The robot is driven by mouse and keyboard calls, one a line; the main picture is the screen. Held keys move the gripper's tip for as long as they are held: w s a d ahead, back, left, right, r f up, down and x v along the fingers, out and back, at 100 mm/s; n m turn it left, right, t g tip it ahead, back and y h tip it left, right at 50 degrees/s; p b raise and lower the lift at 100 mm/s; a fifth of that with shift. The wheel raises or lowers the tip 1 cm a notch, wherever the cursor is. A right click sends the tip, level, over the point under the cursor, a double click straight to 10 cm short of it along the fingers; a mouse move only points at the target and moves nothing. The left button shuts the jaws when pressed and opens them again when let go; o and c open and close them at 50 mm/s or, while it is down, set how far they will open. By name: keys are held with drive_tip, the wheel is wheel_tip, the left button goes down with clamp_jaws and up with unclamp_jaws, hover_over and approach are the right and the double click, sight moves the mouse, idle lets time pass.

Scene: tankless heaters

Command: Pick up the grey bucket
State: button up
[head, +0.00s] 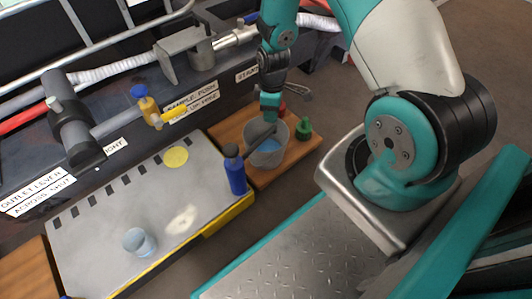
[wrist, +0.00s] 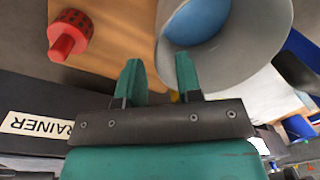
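The grey bucket (head: 280,157) stands on a wooden board, with something blue inside it. In the wrist view the bucket (wrist: 262,50) fills the upper right, its rim curving close to my fingers. My gripper (wrist: 160,72) is open, its two teal fingers apart. The right finger overlaps the bucket's near wall and the left finger is over the wood outside it. I cannot tell whether either finger touches the bucket.
A blue bottle (head: 236,176) stands just left of the bucket. A green object (head: 303,129) is at its right, and a red knobbed object (wrist: 68,37) is nearby. A pale cup (head: 138,242) and yellow disc (head: 176,157) are on the grey panel (head: 95,240). Pipes and valves line the back.

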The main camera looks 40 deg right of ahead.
sight(271, 126)
drive_tip(key=shift+s+a+f+b, duration=0.1)
drive_tip(key=shift+a+f+b, duration=0.05)
drive_tip(key=shift+f+b, duration=1.3)
drive_tip(key=shift+s+a+f+b, duration=0.1)
drive_tip(key=shift+f+b, duration=1.1)
drive_tip(key=shift+f, duration=0.4)
drive_tip(key=shift+r, duration=0.15)
clamp_jaws()
